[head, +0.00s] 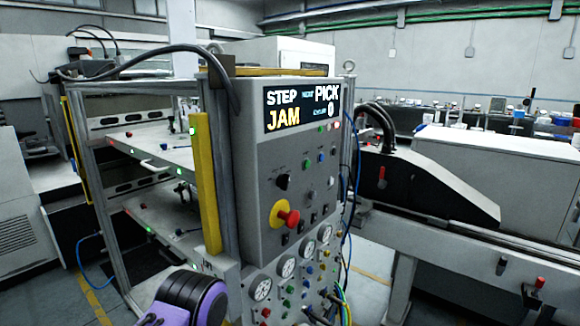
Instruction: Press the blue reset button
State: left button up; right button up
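A grey control panel (262,180) stands upright in the middle of the head view. Another small blue knob (288,303) shows among the fittings on the lower panel. The lettering by the buttons is too small to read, so I cannot tell which blue one is marked reset. A purple and black part of my arm shows at the bottom left, in front of the panel's lower left side. No gripper fingers show.
The display (300,106) reads STEP, PICK and JAM. A red mushroom knob on a yellow base (283,214) juts from the panel. Round gauges (286,265) and cables crowd below. A shelved metal frame (150,140) stands left, and a black-sided conveyor (430,185) right.

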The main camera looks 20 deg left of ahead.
grip_shut()
dwell(0.7)
dwell(0.7)
